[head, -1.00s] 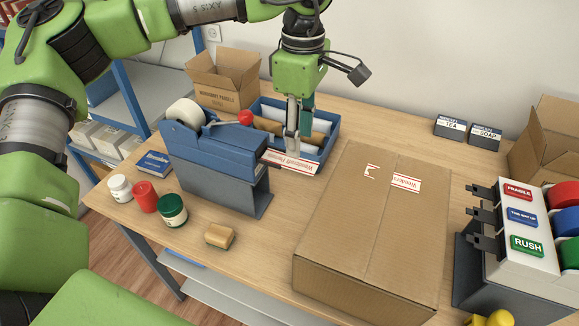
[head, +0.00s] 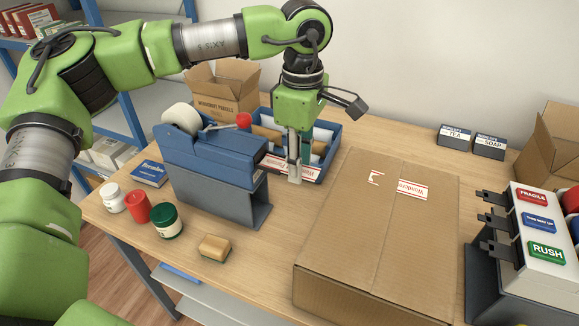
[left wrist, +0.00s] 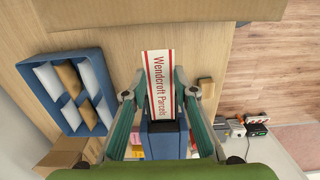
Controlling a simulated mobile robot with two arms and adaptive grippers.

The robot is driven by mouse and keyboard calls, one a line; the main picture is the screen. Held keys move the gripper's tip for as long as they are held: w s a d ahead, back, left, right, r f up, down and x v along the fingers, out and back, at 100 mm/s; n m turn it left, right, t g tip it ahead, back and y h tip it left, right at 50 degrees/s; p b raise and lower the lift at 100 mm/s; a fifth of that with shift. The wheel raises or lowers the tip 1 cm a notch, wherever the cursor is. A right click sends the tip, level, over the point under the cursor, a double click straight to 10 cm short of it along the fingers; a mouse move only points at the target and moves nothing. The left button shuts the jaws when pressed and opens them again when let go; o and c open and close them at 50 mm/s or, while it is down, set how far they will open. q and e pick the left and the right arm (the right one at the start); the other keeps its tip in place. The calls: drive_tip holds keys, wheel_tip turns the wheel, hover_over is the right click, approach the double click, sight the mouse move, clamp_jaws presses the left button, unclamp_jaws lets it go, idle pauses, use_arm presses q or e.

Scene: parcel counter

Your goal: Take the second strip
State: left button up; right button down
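A white strip with red edges and the words "Wendcroft Parcels" (left wrist: 160,85) sticks out from the front of the blue tape dispenser (head: 208,158). It also shows in the head view (head: 277,164), partly behind my gripper. My left gripper (head: 296,176) points down at the strip's outer part. In the left wrist view its fingers (left wrist: 160,76) are apart, one on each side of the strip. Whether they touch its edges is unclear. My right gripper is out of view.
A blue divided tray (head: 332,148) stands just behind the gripper. Jars (head: 167,221) and a sponge (head: 215,247) lie front left. A label dispenser (head: 537,222) stands at the right, an open carton (head: 225,88) behind. Bare table lies between dispenser and box.

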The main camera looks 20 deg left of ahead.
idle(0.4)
use_arm(q)
drive_tip(key=shift+d+r+p, duration=0.35)
drive_tip(key=shift+r+p, duration=0.1)
drive_tip(key=shift+r, duration=0.3)
drive_tip(key=shift+d+r+p, duration=0.3)
drive_tip(key=shift+r+p, duration=0.15)
drive_tip(key=shift+r, duration=0.3)
wheel_tip(320, 180, up, 9)
drive_tip(key=a+p, duration=0.1)
drive_tip(key=p, duration=0.5)
drive_tip(key=shift+a, duration=0.15)
